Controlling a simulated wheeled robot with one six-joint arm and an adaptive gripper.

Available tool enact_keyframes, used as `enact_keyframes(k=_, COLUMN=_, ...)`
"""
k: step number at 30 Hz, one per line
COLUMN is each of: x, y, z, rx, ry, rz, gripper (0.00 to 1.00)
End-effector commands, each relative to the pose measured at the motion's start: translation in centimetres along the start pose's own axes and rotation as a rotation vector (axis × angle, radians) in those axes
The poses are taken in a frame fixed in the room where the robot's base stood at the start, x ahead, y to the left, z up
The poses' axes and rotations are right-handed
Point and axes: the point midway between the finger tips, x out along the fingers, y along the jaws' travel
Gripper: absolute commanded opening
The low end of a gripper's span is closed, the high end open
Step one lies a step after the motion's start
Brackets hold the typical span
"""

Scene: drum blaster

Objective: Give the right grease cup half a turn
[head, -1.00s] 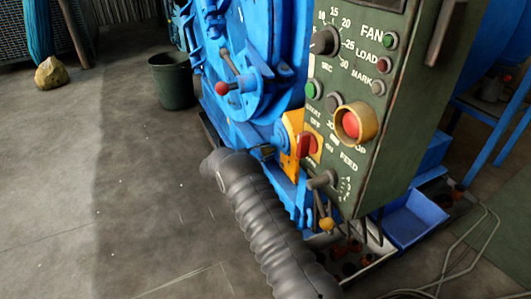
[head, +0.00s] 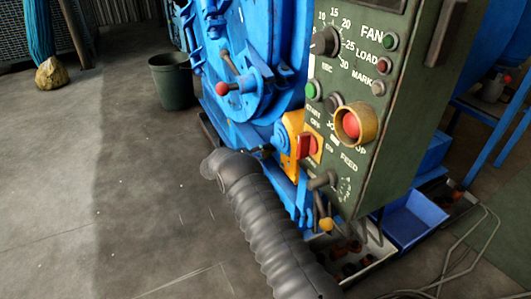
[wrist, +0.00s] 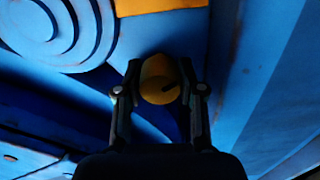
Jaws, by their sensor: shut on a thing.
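In the wrist view a rounded yellow-brass cup (wrist: 158,80) with a dark notch on its face sits between the two dark fingers of my gripper (wrist: 160,88). The fingers are shut on its left and right sides. It appears to be the right grease cup; no second cup shows. The cup stands before the blue machine body.
The green control panel (head: 385,110) with knobs and buttons stands close to the right of my arm. A small lever with a yellow knob (head: 327,225) hangs below it. A blue bin (head: 415,220) stands lower right. A dark green bucket (head: 172,82) stands on open floor at left.

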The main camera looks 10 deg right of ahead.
Motion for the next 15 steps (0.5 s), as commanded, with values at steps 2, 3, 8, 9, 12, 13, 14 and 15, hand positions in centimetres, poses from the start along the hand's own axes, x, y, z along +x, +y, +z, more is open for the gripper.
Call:
enact_keyframes(k=2, x=0.01, y=-0.04, z=0.11, rx=0.069, ry=-0.003, rz=0.000, gripper=0.04)
enact_keyframes(k=3, x=0.01, y=-0.04, z=0.11, rx=0.107, ry=-0.003, rz=0.000, gripper=0.04)
enact_keyframes(k=8, x=0.01, y=-0.04, z=0.13, rx=0.251, ry=-0.003, rz=0.001, gripper=0.04)
enact_keyframes(k=9, x=0.01, y=-0.04, z=0.13, rx=0.284, ry=-0.003, rz=0.001, gripper=0.04)
enact_keyframes(k=12, x=0.01, y=-0.03, z=0.15, rx=0.361, ry=-0.004, rz=0.001, gripper=0.04)
enact_keyframes(k=13, x=0.01, y=-0.03, z=0.15, rx=0.383, ry=-0.004, rz=0.001, gripper=0.04)
enact_keyframes(k=14, x=0.01, y=-0.04, z=0.16, rx=0.403, ry=-0.004, rz=0.001, gripper=0.04)
enact_keyframes(k=15, x=0.01, y=-0.04, z=0.16, rx=0.429, ry=-0.004, rz=0.001, gripper=0.04)
